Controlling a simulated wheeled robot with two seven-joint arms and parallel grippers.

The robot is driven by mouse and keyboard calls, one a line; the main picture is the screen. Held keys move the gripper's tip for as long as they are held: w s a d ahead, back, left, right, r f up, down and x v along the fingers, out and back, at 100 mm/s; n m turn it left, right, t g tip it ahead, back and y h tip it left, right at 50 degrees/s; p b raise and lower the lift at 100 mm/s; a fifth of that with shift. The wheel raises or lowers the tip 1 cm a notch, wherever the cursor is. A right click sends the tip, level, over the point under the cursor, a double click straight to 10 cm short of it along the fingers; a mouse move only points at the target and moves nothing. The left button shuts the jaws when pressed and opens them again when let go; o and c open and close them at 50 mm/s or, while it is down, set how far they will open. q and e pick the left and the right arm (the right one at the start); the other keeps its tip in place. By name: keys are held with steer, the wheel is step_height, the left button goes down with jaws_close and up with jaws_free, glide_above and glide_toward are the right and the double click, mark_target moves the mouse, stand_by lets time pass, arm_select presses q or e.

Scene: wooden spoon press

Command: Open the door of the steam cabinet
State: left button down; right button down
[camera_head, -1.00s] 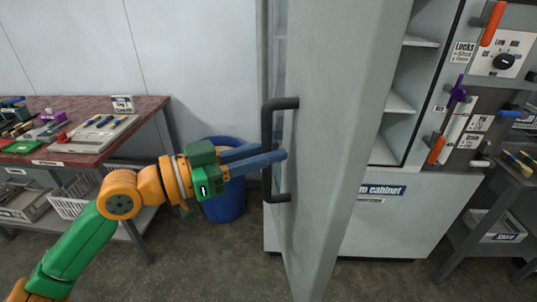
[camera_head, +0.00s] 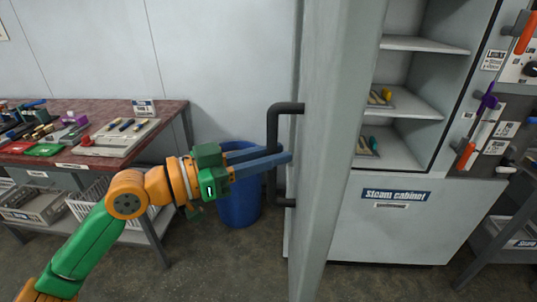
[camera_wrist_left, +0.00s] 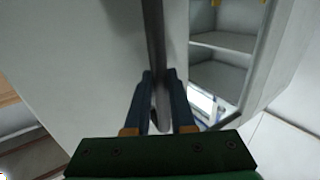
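The steam cabinet (camera_head: 395,230) stands at the right with its door (camera_head: 335,150) swung well open; the door shows nearly edge-on and the shelves behind it are visible. The dark vertical handle (camera_head: 272,125) is on the door's left, outer side. My left gripper (camera_head: 280,158) is at the lower middle of this handle, its blue fingers crossing it. In the left wrist view, the dark handle bar (camera_wrist_left: 155,45) runs between the two fingers, which look closed around it. The exact contact is hard to see. My right gripper is out of view.
A blue bin (camera_head: 240,205) stands on the floor behind my left gripper. A red-topped table (camera_head: 95,160) with tools and trays is at the left. Levers and a control panel (camera_head: 490,125) are right of the cabinet. Small items lie on the cabinet shelves (camera_head: 425,103).

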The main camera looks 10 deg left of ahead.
arm_select(q)
steer(key=c, duration=1)
jaws_free()
steer(key=shift+r, duration=0.15)
steer(key=shift+o, duration=1.2)
steer(key=shift+w, duration=0.2)
steer(key=b+v, duration=0.4)
steer(key=v, duration=0.3)
